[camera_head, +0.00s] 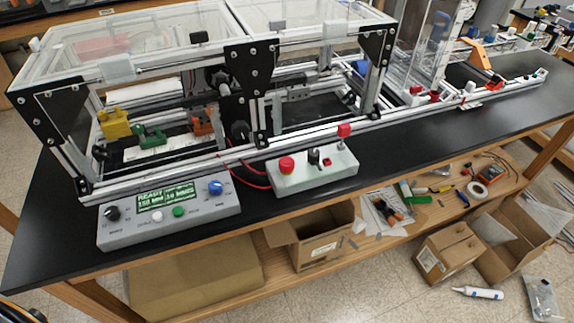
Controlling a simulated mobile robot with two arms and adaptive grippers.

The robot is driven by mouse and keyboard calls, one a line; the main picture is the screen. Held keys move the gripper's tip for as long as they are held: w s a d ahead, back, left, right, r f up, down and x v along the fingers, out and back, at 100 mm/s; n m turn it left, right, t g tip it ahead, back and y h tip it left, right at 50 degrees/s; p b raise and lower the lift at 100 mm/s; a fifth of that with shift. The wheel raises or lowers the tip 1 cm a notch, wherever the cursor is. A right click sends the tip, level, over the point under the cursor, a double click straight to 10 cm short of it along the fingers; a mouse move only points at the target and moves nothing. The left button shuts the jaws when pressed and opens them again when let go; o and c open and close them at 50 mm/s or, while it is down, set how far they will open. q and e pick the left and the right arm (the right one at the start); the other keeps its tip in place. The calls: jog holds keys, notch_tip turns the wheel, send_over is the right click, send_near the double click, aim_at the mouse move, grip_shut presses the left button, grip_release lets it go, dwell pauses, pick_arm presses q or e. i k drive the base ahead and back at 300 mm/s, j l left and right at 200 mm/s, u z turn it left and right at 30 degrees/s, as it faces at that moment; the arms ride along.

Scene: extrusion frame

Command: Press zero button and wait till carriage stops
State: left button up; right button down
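A grey control box (170,228) sits at the front left edge of the black bench. Its green display (163,197) shows text that seems to begin with "READY". A white button (158,216) and a green button (178,211) sit below the display, between a black knob (113,214) and a blue knob (215,187). The small labels are too blurred to tell which button is zero. Behind the box stands the aluminium extrusion frame (150,168), with yellow, green and orange parts inside. I cannot tell which part is the carriage. Neither gripper is in view.
A second grey box (312,174) with a red mushroom button (286,165) stands to the right, with red cables behind it. The black bench top (440,133) is clear along its front right. Cardboard boxes (310,236) and tools lie on the lower shelf.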

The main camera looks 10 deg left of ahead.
aim_at(158, 216)
jog(key=u, duration=1.4)
